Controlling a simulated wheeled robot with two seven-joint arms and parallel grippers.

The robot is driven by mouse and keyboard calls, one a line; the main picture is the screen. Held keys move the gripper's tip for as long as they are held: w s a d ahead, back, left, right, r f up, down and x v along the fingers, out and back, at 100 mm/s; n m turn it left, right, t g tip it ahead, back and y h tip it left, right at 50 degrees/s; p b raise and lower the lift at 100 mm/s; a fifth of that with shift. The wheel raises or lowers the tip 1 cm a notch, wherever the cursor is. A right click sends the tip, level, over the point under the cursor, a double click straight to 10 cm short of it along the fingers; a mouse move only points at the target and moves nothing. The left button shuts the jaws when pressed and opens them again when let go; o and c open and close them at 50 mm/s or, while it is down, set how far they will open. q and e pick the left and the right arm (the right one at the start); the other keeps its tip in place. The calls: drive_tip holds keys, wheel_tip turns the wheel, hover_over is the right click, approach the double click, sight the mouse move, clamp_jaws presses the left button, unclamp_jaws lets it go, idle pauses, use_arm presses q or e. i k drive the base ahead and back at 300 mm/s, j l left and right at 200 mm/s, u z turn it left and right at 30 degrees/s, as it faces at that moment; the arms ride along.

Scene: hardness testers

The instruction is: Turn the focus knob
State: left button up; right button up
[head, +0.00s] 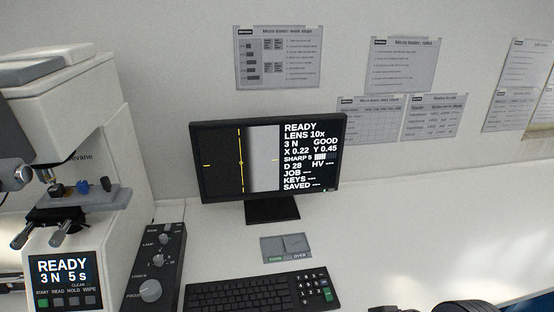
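The focus knob (150,291) is a round grey knob at the near end of a dark sloped control box (142,264), with the word FOCUS beside it. Nothing touches the knob. The monitor (268,160) behind reads READY, LENS 10x, 3 N, GOOD and SHARP 5 with a partly filled bar. Its picture has a dark left half and a pale right half, with a yellow line. No fingertips of either gripper show. Dark rounded shapes at the bottom right edge may be part of my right arm.
The white tester (120,130) stands at left, with stage handles (22,236) sticking out and a lit panel (64,270). A keyboard (250,293) lies right of the control box, with a small grey pad (286,248) behind it. The white bench (410,235) is clear at right.

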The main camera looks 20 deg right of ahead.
sight(151, 290)
drive_tip(key=j+u, duration=0.3)
drive_tip(key=i+j+u, duration=0.25)
drive_tip(key=j, duration=0.2)
drive_tip(key=j+u, duration=0.3)
drive_tip(key=i+j, duration=0.05)
drive_tip(key=j, duration=0.05)
